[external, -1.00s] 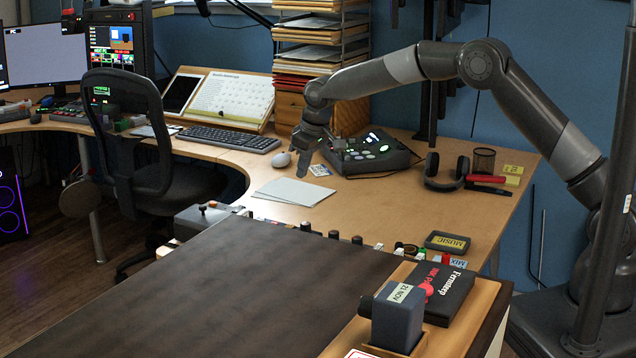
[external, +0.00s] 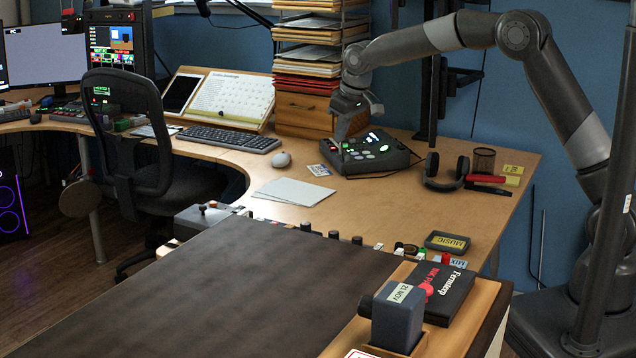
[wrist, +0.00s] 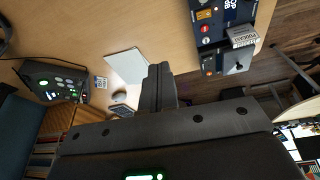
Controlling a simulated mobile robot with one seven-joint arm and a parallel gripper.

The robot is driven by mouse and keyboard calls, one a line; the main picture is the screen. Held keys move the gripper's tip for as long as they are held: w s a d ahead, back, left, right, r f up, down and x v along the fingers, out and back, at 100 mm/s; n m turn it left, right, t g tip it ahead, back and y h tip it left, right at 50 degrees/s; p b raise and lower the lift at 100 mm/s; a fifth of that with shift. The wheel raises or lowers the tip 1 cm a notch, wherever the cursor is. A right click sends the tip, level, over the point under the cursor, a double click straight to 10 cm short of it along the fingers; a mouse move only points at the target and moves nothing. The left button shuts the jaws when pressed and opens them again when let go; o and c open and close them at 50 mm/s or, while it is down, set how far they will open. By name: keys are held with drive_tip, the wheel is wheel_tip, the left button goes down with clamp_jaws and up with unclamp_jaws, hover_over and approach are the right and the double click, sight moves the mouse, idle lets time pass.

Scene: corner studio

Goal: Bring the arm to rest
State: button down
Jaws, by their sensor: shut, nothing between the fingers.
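My gripper (external: 343,136) hangs from my raised, bent arm above the far part of the wooden desk (external: 345,208). In the external view its dark fingers point down, in front of the left end of the black control box (external: 372,152). In the wrist view my gripper (wrist: 160,75) is shut and empty, with the fingers together. It appears clear of the desk. The control box (wrist: 52,82) also shows at the left of the wrist view, apart from the fingers.
White paper sheets (external: 292,191), a mouse (external: 281,159) and a keyboard (external: 228,138) lie left of my gripper. A paper rack (external: 308,60) stands behind. Headphones (external: 446,172) and a mesh cup (external: 484,160) are on the right. A dark pole (external: 433,75) rises behind the desk.

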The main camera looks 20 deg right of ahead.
drive_tip(key=s+d+r+m, duration=0.1)
drive_tip(key=s+d+r, duration=0.3)
drive_tip(key=d, duration=0.5)
drive_tip(key=s+d+r+m+t, duration=0.15)
drive_tip(key=s+d+r, duration=0.25)
drive_tip(key=d, duration=0.4)
drive_tip(key=s+d+r+m, duration=0.1)
drive_tip(key=s+d+r, duration=0.35)
drive_tip(key=d, duration=0.45)
drive_tip(key=s+d+f+m+h, duration=0.1)
drive_tip(key=s+d+f+m, duration=0.1)
drive_tip(key=s+d, duration=0.5)
drive_tip(key=s+d+f+m, duration=0.2)
drive_tip(key=s+d, duration=0.5)
drive_tip(key=s, duration=0.7)
drive_tip(key=shift+s+d+f+t+h, duration=0.2)
drive_tip(key=shift+d+t+h, duration=0.1)
drive_tip(key=shift+t+h, duration=0.15)
